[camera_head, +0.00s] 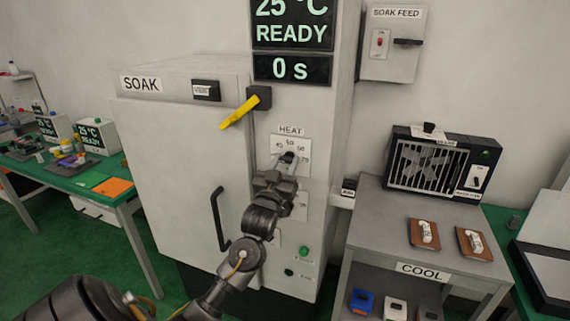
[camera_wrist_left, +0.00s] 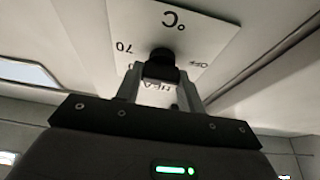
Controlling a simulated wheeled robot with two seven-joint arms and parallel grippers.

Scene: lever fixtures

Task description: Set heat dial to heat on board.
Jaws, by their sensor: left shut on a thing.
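The heat dial is a dark knob on a white scale plate (camera_head: 305,146) under a "HEAT" label, on the front of the pale SOAK cabinet (camera_head: 165,150). My left gripper (camera_head: 286,162) is at the dial and covers most of it. In the left wrist view, its two fingers (camera_wrist_left: 160,88) are shut on the sides of the black knob (camera_wrist_left: 162,66). The plate there shows "°C", "70" and "OFF". The knob's pointer direction cannot be made out. The display board (camera_head: 292,28) above reads "25 °C READY" and "0 s". My right gripper is out of view.
A yellow lever (camera_head: 240,112) slants across the cabinet's upper right, and a black door handle (camera_head: 219,220) is lower left of the dial. A COOL bench (camera_head: 385,220) with a fan unit (camera_head: 440,160) stands to the right. A green table (camera_head: 75,180) is at left.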

